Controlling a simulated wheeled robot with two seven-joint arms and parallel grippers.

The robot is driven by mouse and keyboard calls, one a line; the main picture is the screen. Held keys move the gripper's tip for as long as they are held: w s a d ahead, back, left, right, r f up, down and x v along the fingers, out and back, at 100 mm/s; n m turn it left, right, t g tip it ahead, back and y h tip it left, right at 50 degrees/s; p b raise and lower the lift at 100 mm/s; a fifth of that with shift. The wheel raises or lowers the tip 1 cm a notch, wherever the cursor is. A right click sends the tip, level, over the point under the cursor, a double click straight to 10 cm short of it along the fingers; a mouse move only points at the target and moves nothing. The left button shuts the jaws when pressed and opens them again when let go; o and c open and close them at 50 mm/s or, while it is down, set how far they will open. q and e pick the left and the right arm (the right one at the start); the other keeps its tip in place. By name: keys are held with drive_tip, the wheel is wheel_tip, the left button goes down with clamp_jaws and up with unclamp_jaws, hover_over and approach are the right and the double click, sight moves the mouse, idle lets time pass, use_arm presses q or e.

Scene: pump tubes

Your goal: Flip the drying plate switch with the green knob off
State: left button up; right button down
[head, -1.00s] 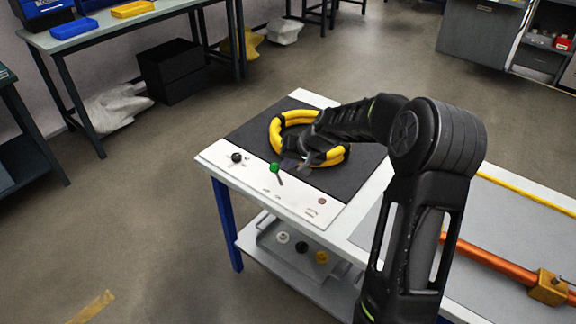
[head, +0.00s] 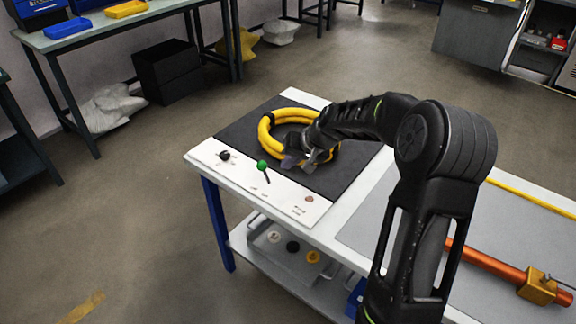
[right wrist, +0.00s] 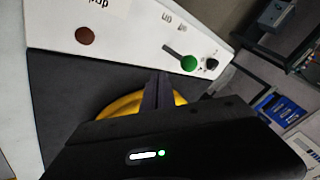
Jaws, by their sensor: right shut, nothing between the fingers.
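The green knob (head: 262,165) sits on a thin dark lever on the white front strip of the drying plate (head: 236,133). The lever slants, with its knob end up and left in the head view. The green knob (right wrist: 189,62) also shows in the right wrist view, beyond my fingers. My right gripper (head: 300,161) is shut and empty over the dark plate, to the right of the knob and apart from it. Its shut fingers (right wrist: 158,92) point toward the strip in the right wrist view. My left gripper is not in view.
A yellow tube ring (head: 264,137) lies on the plate, partly hidden behind my right gripper. A black knob (head: 225,155) stands left of the green one. A reddish button (head: 309,199) is at the strip's right. A lower shelf (head: 262,262) holds a tray with small round parts.

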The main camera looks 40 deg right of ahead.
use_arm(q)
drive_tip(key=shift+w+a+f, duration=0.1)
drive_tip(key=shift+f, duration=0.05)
use_arm(e)
drive_tip(key=w+a+v, duration=0.1)
drive_tip(key=v, duration=0.8)
drive_tip(key=shift+s+d+r, duration=0.2)
drive_tip(key=shift+d+r, duration=0.15)
drive_tip(key=shift+r, duration=0.35)
